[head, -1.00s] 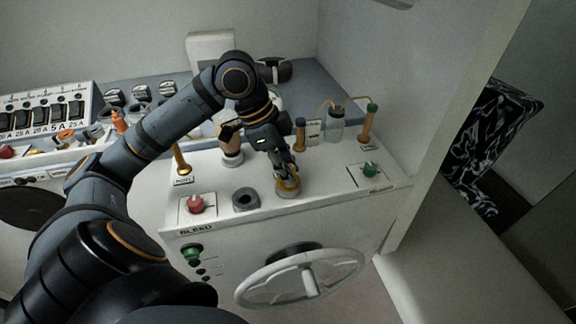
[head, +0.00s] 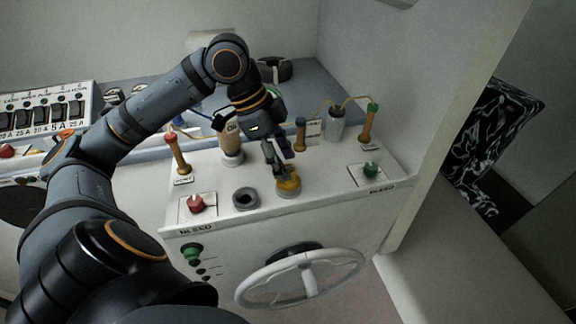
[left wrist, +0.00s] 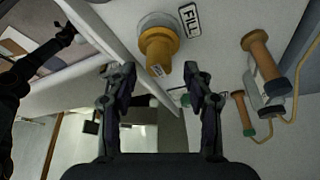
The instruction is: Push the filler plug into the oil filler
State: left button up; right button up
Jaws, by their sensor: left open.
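The yellow filler plug (head: 288,184) stands upright on a pale round collar at the front of the white console, taken as the oil filler. In the left wrist view the plug (left wrist: 161,46) points down from this collar (left wrist: 157,20), beside the FILL label (left wrist: 189,20). How deep the plug sits is not clear.
A grey open ring (head: 245,198) and a red knob (head: 196,205) are left of the plug. An oil bottle (head: 232,143), posts with tubing and a jar (head: 334,124) stand behind. A green knob (head: 370,170) is right. A white wheel (head: 300,278) is on the front.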

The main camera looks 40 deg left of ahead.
pick_arm(q)
jog(key=v, duration=0.9)
jog(key=shift+s+r, duration=0.15)
jog(key=shift+r, duration=0.05)
